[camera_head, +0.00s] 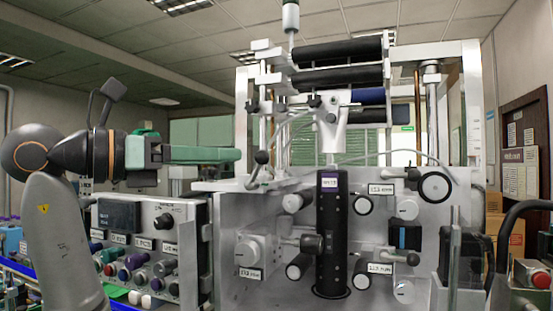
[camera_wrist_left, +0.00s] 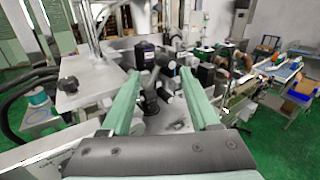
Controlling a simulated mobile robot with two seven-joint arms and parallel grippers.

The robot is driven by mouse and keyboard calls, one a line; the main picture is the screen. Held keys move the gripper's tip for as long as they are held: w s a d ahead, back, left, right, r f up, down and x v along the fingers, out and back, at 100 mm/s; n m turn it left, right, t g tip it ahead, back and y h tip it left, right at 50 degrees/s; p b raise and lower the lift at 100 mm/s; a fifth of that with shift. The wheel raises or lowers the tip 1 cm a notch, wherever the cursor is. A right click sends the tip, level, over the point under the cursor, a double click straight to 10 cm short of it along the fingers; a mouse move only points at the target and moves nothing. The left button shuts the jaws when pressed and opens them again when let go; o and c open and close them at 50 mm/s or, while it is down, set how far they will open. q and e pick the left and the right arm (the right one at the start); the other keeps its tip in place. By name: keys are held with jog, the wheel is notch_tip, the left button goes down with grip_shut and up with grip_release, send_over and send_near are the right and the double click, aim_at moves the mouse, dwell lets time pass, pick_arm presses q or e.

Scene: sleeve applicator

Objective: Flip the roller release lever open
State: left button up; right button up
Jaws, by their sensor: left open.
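The sleeve applicator (camera_head: 228,225) fills the middle of the head view. A lever with a black ball knob (camera_head: 262,157) on a thin metal rod stands at its upper left edge; I take it for the roller release lever, though no label confirms this. My left gripper (camera_head: 236,156) comes in from the left at about knob height, its green fingers pointing toward the knob. In the wrist view the left gripper (camera_wrist_left: 160,108) is open, with a wide gap and nothing clasped. A dark knob (camera_wrist_left: 150,104) shows between the fingers, apparently beyond them. My right gripper is out of view.
A black upright roller (camera_head: 332,225) stands at the machine's front, with a dark side handle (camera_head: 310,243) to its left. Black horizontal rollers (camera_head: 338,51) sit above. A control box (camera_head: 150,240) with knobs and buttons stands below my left arm.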

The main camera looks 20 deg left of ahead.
aim_at(257, 170)
pick_arm(q)
jog(key=p+x, duration=0.2)
jog(key=x, duration=0.9)
jog(key=shift+d, duration=0.2)
jog(key=shift+w, duration=0.15)
grip_shut()
